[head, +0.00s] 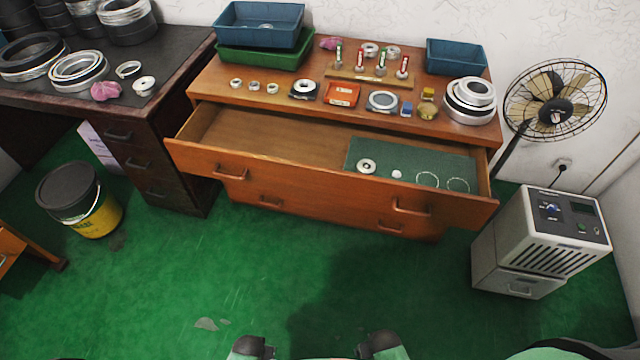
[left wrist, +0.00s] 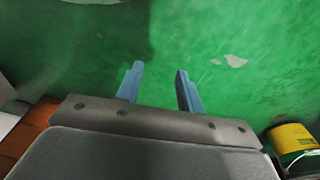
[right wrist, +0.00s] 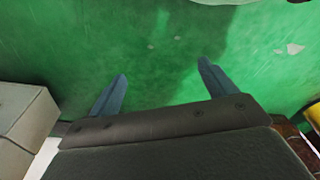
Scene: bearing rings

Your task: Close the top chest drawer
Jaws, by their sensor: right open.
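The wooden chest (head: 225,82) stands against the wall in the head view. Its top drawer (head: 290,183) is pulled out, with two handles on its front, a left one (head: 231,174) and a right one (head: 411,208). A green mat (head: 440,166) with a small ring, a white piece and two thin hoops lies in the drawer's right part. My left gripper (left wrist: 158,85) is open and empty above the green floor in the left wrist view. My right gripper (right wrist: 163,85) is open and empty above the floor in the right wrist view. Neither gripper's fingers show in the head view.
Blue and green trays, bearing rings and small tools stand on the chest top. A dark desk (head: 180,60) with rings is at left, a lidded bucket (head: 95,215) before it. A white machine (head: 535,240) and a fan (head: 555,100) stand at right. The floor before the chest is clear.

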